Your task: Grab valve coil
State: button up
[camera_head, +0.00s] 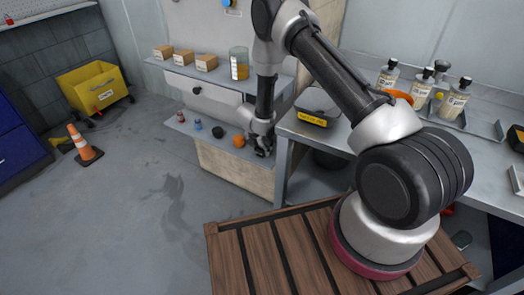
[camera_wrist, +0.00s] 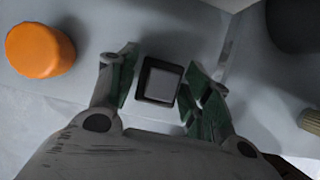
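A small square block with a black rim and a grey face, which looks like the valve coil (camera_wrist: 160,80), lies on the grey shelf in the wrist view. My gripper (camera_wrist: 163,83) is open, with one green-padded finger on each side of the block. A small gap shows at the left finger; the right finger is very near the block, and I cannot tell if it touches. In the head view my gripper (camera_head: 263,146) is low over the right end of the lower shelf (camera_head: 190,128), and the block is hidden there.
An orange cylinder (camera_wrist: 40,50) stands just left of my gripper, also in the head view (camera_head: 238,141). A black round part (camera_head: 218,131) and small blue (camera_head: 197,125) and red (camera_head: 181,117) parts stand further left. The workbench (camera_head: 300,128) is close on the right.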

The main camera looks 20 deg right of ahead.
jog(key=c, duration=0.7)
